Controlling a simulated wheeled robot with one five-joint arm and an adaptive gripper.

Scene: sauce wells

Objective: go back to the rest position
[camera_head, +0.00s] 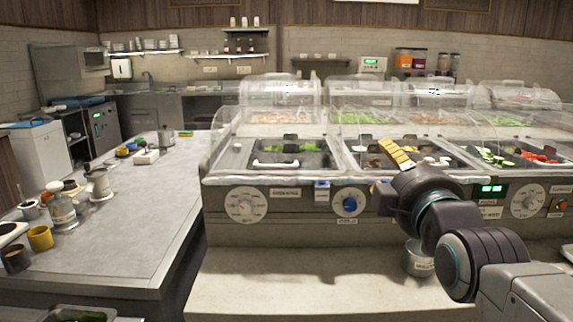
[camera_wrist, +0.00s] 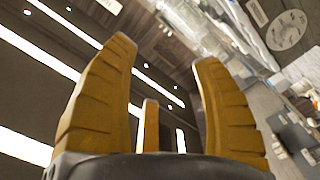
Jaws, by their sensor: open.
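My gripper (camera_head: 394,154) is in front of the food counter (camera_head: 275,205), at the right of the head view, with its yellow fingers over the counter's front edge. In the wrist view, the yellow fingers of my gripper (camera_wrist: 165,90) stand wide apart with nothing between them. That view looks up past the fingers at ceiling lights. My gripper hides a part of the wells behind it.
A grey worktop (camera_head: 120,235) with jars and cups is at the left. Clear covers (camera_head: 270,125) stand over the food wells. A metal cup (camera_head: 418,258) stands on the lower ledge (camera_head: 290,285) below my arm. The ledge's left part is bare.

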